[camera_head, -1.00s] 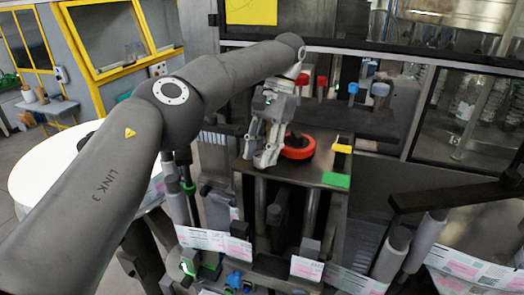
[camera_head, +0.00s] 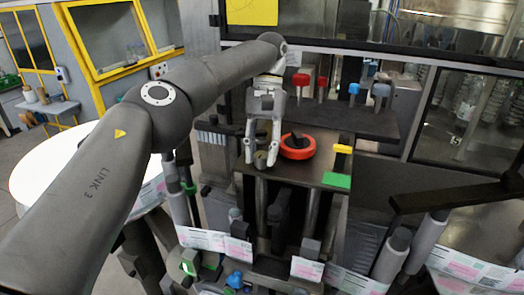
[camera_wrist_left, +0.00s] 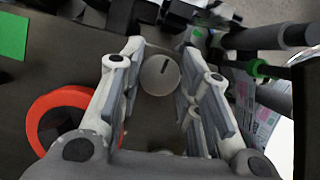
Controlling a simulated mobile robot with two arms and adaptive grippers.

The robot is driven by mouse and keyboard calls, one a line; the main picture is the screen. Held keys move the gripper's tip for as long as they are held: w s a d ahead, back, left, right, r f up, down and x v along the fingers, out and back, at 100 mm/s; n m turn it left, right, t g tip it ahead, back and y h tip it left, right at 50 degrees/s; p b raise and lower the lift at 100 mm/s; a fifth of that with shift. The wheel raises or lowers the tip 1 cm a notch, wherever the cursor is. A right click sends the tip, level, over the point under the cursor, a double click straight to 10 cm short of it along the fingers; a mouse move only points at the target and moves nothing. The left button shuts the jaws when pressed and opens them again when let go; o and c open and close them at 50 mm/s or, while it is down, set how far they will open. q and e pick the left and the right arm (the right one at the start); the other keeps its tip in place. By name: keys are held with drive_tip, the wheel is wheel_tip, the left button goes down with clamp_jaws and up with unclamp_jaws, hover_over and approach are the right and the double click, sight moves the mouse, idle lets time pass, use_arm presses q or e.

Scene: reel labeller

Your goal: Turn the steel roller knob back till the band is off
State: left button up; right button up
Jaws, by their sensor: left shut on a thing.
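The steel roller knob (camera_wrist_left: 160,75) is a small round grey disc with a dark slot mark. In the wrist view it sits between the two fingers of my left gripper (camera_wrist_left: 158,82). In the head view the left gripper (camera_head: 261,154) points down with its fingertips around the knob (camera_head: 261,160), at the front left of a dark plate. The left gripper is shut on the knob. A red ring with a dark centre (camera_head: 298,147) lies just right of it. I cannot make out the band. My right gripper is not in view.
A green patch (camera_head: 336,180) and a yellow patch (camera_head: 342,149) are on the plate's right side. Red and blue topped posts (camera_head: 322,83) stand on the shelf behind. Printed label strips (camera_head: 307,268) hang in front. A white round table (camera_head: 50,160) is at left.

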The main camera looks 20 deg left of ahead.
use_arm(q)
drive_tip(key=shift+w+r, duration=0.1)
drive_tip(key=shift+r, duration=0.15)
drive_tip(key=o, duration=0.9)
drive_tip(key=shift+o, duration=0.6)
drive_tip(key=shift+f, duration=0.15)
drive_tip(key=shift+f, duration=0.1)
